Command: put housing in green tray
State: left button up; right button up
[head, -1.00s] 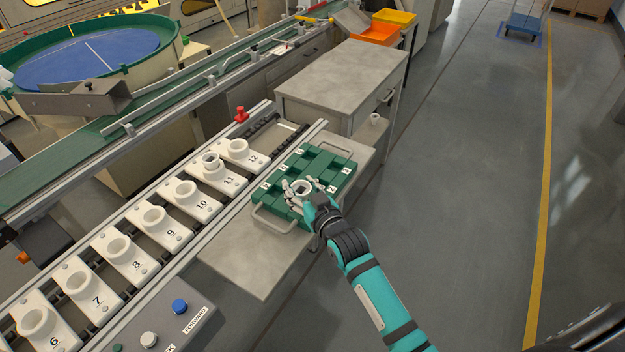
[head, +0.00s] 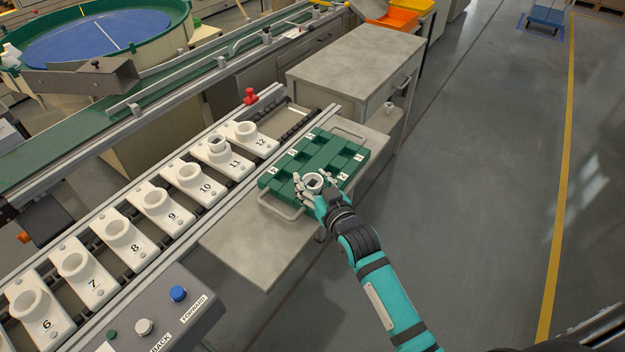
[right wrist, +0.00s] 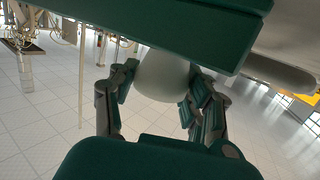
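The green tray (head: 322,152) sits on the grey side table, with white number labels and raised green dividers. My right gripper (head: 313,184) is at the tray's near right side in the head view. Its fingers are closed around a white housing (head: 314,181), whose round opening faces up toward the head camera. In the right wrist view the pale housing (right wrist: 163,78) sits between the two finger groups, just below a green bar (right wrist: 150,28) that looks like the tray. Whether the housing touches the tray cannot be told. My left gripper is not in view.
A conveyor row of numbered white fixtures (head: 193,178) runs left of the tray; number 11 (head: 217,146) has a dark-centred ring. The tray has metal handles (head: 281,207) at its ends. A grey cabinet (head: 355,60) stands behind. A button box (head: 165,310) is at the front. Floor at right is clear.

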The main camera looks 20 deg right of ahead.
jog(key=o, duration=0.4)
jog(key=shift+w, duration=0.1)
jog(key=shift+r, duration=0.3)
jog(key=v, duration=1.2)
jog(key=shift+f, duration=0.2)
jog(key=shift+f, duration=0.1)
